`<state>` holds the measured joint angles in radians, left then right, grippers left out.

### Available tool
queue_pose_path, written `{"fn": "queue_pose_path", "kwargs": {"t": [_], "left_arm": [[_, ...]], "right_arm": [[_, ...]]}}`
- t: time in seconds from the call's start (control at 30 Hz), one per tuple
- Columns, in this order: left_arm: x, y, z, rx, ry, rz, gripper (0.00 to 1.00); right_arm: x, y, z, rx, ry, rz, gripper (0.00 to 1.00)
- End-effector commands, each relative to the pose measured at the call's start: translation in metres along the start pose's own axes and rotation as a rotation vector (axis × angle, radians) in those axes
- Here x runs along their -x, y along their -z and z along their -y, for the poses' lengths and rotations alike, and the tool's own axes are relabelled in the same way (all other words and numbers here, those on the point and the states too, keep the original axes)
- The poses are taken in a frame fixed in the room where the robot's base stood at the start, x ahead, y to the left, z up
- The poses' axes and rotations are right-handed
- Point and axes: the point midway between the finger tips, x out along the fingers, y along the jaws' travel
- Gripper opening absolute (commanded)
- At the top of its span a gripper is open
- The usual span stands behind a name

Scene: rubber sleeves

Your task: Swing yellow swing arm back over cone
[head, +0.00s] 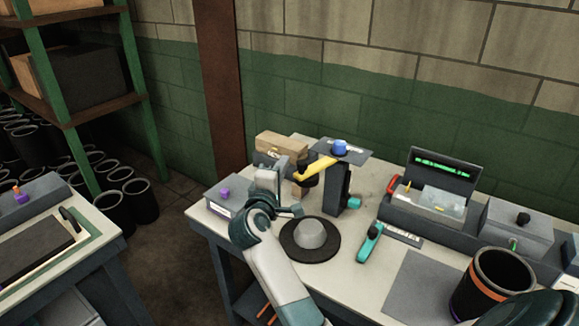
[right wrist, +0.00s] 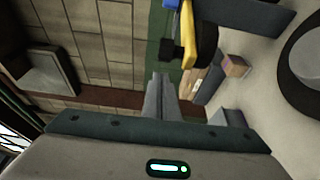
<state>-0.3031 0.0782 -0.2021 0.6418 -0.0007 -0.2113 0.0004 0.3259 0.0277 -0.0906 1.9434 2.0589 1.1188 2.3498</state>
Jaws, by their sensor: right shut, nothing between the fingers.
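The yellow swing arm (head: 318,167) reaches left from a dark post stand (head: 337,188) topped by a blue knob (head: 339,146). A dark cylindrical piece hangs under its free end. The grey cone (head: 311,234) stands on a round black base in front of the stand, and the yellow arm is not above it. My right gripper (head: 284,174) is shut and empty, just left of the yellow arm's free end. In the right wrist view the yellow arm (right wrist: 187,32) is ahead of the fingers; contact cannot be told. My left gripper is not in view.
A wooden box (head: 281,147) and a grey box with a purple knob (head: 228,196) are near my right gripper. A teal-handled tool (head: 370,242) lies right of the cone. A black cylinder with an orange band (head: 488,285) stands at the front right.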

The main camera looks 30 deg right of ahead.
Motion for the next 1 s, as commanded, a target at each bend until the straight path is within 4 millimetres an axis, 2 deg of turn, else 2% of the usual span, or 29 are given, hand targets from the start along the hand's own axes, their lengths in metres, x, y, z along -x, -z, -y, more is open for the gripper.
{"fn": "queue_pose_path", "kwargs": {"t": [0.1,0.3,0.77,1.0], "left_arm": [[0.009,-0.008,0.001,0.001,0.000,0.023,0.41],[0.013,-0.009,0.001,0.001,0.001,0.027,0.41],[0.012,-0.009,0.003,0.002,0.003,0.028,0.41],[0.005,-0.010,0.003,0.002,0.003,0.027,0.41]], "right_arm": [[-0.002,-0.008,-0.003,0.002,-0.001,-0.001,0.00],[-0.004,-0.015,-0.001,0.000,0.000,-0.003,0.00],[-0.002,-0.018,0.001,-0.001,0.002,-0.016,0.00],[0.011,-0.037,0.004,-0.006,0.002,-0.100,0.00]]}}
